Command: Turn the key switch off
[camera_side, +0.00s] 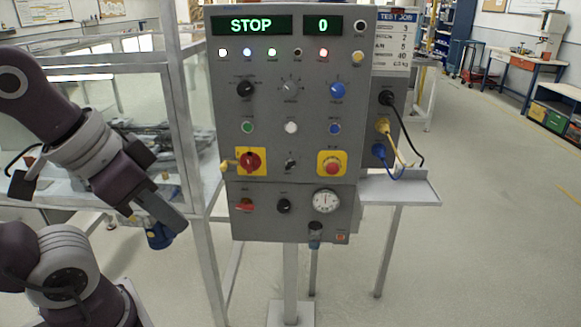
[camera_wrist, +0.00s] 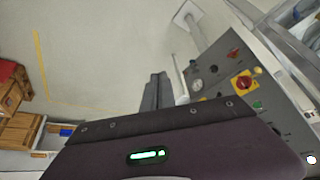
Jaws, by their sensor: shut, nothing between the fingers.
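The grey control panel (camera_side: 269,125) stands upright in the middle of the side view. A small black switch (camera_side: 291,164) sits between a red rotary switch (camera_side: 250,162) on a yellow plate and a red mushroom button (camera_side: 332,164) on a yellow plate. It looks like the key switch, but it is too small to be sure. My gripper (camera_side: 178,222) is shut and empty, left of the panel's lower part and apart from it. In the wrist view my gripper's fingers (camera_wrist: 155,92) point toward the floor, and the panel (camera_wrist: 222,84) lies to their right, seen obliquely.
The display (camera_side: 254,25) reads STOP and 0. Other knobs, buttons and a gauge (camera_side: 325,201) crowd the panel. A side box with plugged cables (camera_side: 384,125) and a small shelf (camera_side: 402,189) are at right. A framed glass enclosure (camera_side: 187,130) stands behind my gripper.

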